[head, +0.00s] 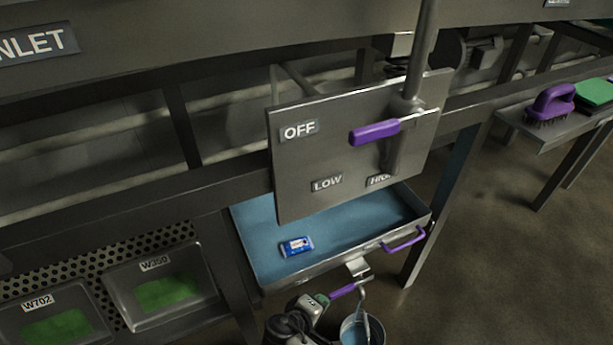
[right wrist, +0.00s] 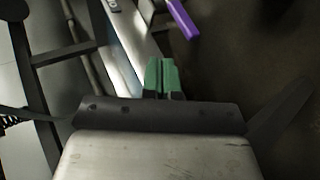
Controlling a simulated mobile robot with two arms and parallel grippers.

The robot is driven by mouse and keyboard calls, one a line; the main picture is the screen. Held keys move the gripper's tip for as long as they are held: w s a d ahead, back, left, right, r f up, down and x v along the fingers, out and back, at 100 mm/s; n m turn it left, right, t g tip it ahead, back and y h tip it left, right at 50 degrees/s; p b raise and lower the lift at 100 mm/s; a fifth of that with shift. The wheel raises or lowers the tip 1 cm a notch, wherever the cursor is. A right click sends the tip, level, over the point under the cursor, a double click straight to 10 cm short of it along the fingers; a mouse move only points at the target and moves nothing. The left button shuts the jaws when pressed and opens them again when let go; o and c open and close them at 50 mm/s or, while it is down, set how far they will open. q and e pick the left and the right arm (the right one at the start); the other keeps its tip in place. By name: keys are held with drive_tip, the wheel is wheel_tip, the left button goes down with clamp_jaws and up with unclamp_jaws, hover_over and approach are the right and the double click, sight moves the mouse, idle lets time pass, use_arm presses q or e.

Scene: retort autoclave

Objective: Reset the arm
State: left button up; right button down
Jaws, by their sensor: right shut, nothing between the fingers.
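My right gripper (head: 323,299) is low in the middle of the head view, in front of and below the open drawer. In the right wrist view its green fingertips (right wrist: 162,75) are together with nothing between them. It is apart from the purple lever on the panel above. My left gripper is in neither view.
A metal panel (head: 330,155) marked OFF, LOW and HIGH carries a purple-handled lever (head: 375,132). Below it, an open drawer (head: 350,225) holds a blue packet (head: 296,246). A bucket (head: 361,331) stands near my gripper. A purple brush (head: 552,102) rests on the right shelf.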

drive_tip(key=s+d+f+m+g+y, duration=0.35)
drive_tip(key=s+d+f, duration=0.35)
drive_tip(key=s+f, duration=0.4)
drive_tip(key=s+d+f+m+g+y, duration=0.3)
drive_tip(key=s+d+f+y, duration=0.2)
drive_tip(key=s+d+f, duration=0.5)
use_arm(q)
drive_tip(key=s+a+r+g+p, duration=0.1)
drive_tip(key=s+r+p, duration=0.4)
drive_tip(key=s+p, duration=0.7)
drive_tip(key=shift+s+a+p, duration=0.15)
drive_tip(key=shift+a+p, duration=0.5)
drive_tip(key=shift+p, duration=0.4)
use_arm(e)
drive_tip(key=s+r, duration=0.3)
drive_tip(key=s, duration=0.4)
drive_tip(key=s+r, duration=0.4)
drive_tip(key=s, duration=0.3)
drive_tip(key=shift+s+a+g, duration=0.2)
drive_tip(key=shift+g, duration=0.25)
drive_tip(key=shift+f+h, duration=0.1)
drive_tip(key=shift+h, duration=0.15)
